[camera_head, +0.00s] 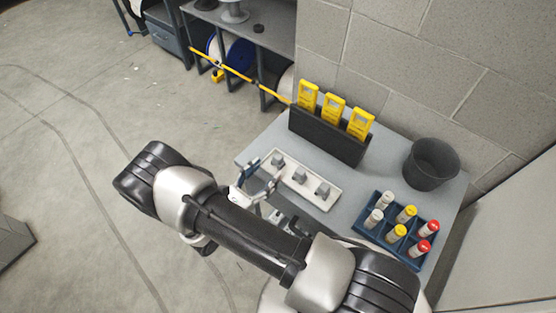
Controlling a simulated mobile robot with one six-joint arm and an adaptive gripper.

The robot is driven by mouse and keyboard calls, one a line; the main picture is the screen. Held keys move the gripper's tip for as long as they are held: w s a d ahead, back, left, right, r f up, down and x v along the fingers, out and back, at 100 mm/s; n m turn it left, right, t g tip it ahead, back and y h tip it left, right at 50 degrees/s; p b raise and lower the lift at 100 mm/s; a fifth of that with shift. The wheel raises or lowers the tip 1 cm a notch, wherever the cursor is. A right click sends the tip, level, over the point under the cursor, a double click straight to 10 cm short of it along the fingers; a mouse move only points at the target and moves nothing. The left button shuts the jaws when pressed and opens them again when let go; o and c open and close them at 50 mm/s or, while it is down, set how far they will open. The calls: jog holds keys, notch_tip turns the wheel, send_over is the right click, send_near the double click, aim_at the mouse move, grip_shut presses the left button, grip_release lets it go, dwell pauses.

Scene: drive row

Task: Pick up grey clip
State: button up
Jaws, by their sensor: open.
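Three small grey clips stand in a row on a white tray on the grey table: a far-left clip (278,160), a middle clip (299,174) and a near-right clip (322,190). The white tray (311,195) lies along the table's left part. My gripper (264,174) is open, at the tray's left side, close to the far-left and middle clips. Its fingers look empty. I cannot tell its height above the table or whether it touches the tray. My arm hides part of the table's front edge.
A black holder (325,142) with three yellow devices (333,107) stands behind the tray. A blue crate (369,231) with white, yellow and red-capped tubes is at the right, near a dark bin (432,164). A block wall (450,60) rises behind; open floor (90,110) lies left.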

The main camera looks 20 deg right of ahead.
aim_at(275, 160)
jog(key=x, duration=0.5)
jog(key=shift+w+d+r+b, duration=0.2)
jog(key=shift+d+b, duration=0.05)
jog(key=shift+b, duration=0.15)
jog(key=shift+c, duration=0.5)
jog(key=c, duration=1)
jog(key=shift+r, duration=0.1)
jog(key=shift+c, duration=0.2)
